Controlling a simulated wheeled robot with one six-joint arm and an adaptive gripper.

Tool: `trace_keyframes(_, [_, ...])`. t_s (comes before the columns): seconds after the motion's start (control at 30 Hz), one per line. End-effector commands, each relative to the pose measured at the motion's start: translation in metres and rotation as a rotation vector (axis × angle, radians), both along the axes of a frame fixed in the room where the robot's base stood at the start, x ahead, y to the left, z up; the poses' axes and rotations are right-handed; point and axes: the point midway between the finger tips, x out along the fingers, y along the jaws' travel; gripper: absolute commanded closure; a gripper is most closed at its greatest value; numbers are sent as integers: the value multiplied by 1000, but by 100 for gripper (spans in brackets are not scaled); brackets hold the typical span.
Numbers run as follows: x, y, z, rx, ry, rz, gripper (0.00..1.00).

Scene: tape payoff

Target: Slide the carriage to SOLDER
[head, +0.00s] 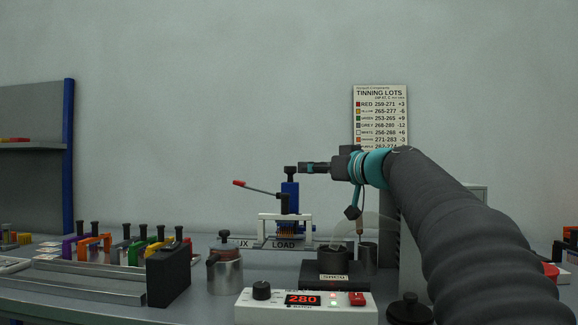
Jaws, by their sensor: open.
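A white bracket-like frame (265,217), apparently the carriage or part of its station, stands behind the LOAD label (284,245). A dark upright post rises at its middle. A blue upright body (291,194) stands there too, with a red-tipped lever (258,188) sticking out to the left. No SOLDER label is readable; my arm and the objects in front cover the area to the right. My gripper (306,168) appears at the arm's end, high and just right of the blue body's top. It is open, its fingers small and hard to make out. It holds nothing visible.
A dark solder pot (326,272) and a white controller reading 280 (305,305) stand in front of LOAD. A metal pot (225,268) and a black block (168,275) are to the left, near coloured clips and metal trays (75,283). A TINNING LOTS chart (380,100) hangs behind.

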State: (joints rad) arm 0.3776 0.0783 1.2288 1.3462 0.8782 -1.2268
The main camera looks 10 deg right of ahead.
Motion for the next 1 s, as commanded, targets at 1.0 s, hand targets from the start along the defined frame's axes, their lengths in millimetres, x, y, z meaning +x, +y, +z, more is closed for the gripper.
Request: trace_keyframes(1.0, [86, 45, 0, 0, 1, 0, 48])
